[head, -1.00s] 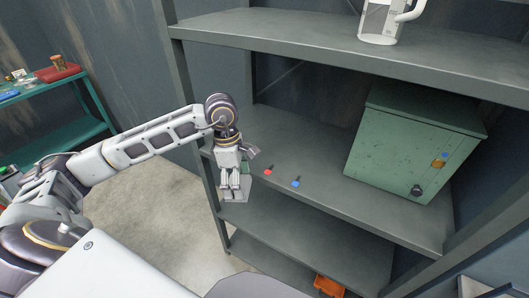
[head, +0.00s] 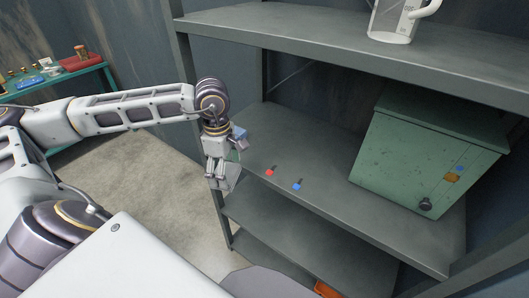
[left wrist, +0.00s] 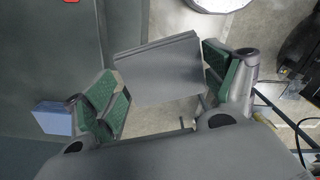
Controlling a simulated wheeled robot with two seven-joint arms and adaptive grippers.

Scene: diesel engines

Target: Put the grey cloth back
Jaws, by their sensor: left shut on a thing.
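My left gripper (head: 216,183) is shut on the grey cloth (head: 231,181), just off the left end of the middle shelf (head: 330,178). In the left wrist view the grey cloth (left wrist: 158,70) is a flat, folded block between the green finger pads of the left gripper (left wrist: 165,85). In the head view the fingers partly hide it. A blue folded piece (head: 239,132) lies at the left end of the middle shelf, behind the wrist. It also shows in the left wrist view (left wrist: 54,118), beside the left finger. My right gripper is not in view.
A red key-like piece (head: 270,171) and a blue one (head: 298,184) lie on the middle shelf. A green metal box (head: 410,155) stands at its right. A white jug (head: 393,20) is on the upper shelf. A green table (head: 100,77) with small items stands far left.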

